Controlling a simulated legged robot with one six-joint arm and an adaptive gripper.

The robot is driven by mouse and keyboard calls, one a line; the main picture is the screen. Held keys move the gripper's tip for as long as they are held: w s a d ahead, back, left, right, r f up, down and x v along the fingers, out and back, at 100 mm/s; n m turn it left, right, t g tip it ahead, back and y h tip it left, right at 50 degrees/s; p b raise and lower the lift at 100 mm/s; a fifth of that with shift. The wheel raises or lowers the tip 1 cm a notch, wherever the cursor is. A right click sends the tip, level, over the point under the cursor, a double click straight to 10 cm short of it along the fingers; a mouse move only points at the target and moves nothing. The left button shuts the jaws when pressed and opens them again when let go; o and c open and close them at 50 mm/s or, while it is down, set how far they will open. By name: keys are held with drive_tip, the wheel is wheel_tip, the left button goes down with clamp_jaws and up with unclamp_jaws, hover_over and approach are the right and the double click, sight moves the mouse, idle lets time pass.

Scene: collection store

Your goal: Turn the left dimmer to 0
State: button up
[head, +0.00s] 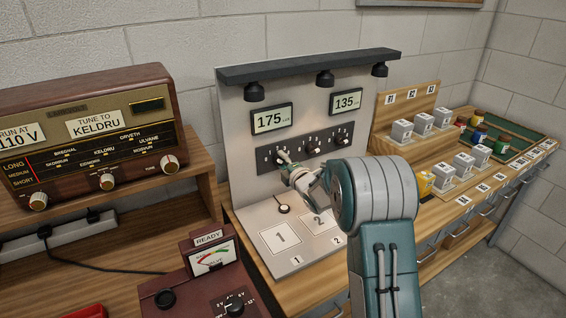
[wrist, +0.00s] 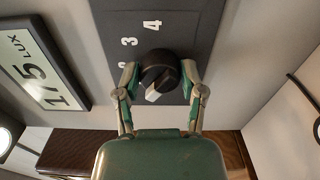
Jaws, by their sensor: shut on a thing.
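The left dimmer is a round black knob (wrist: 160,72) with a white pointer, on a dark strip (head: 312,146) of the grey panel. In the wrist view its pointer is toward the lower left of the picture, and printed numbers, with 3 and 4 readable, lie above and to the left. My gripper (wrist: 161,76) has one finger on each side of the knob and is shut on it. The left display (head: 271,118) reads 175 lux.
The right display (head: 346,101) reads 135 lux. Further black dimmers stand close on the right along the strip. A dark hood with lamps (head: 325,78) overhangs the panel. A red meter box (head: 208,262) stands in front, and a radio (head: 85,140) stands left.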

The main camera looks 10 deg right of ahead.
drive_tip(key=n, duration=0.5)
drive_tip(key=shift+s+a+f, duration=0.1)
drive_tip(key=shift+a+f, duration=0.05)
drive_tip(key=shift+f, duration=0.1)
drive_tip(key=shift+f+n, duration=0.1)
drive_tip(key=shift+n, duration=0.3)
drive_tip(key=o, duration=1.2)
drive_tip(key=shift+c, duration=0.2)
drive_tip(key=shift+r, duration=0.25)
drive_tip(key=shift+s+d, duration=0.2)
drive_tip(key=shift+s, duration=0.25)
drive_tip(key=v, duration=1)
drive_tip(key=shift+s, duration=0.4)
drive_tip(key=shift+d, duration=0.1)
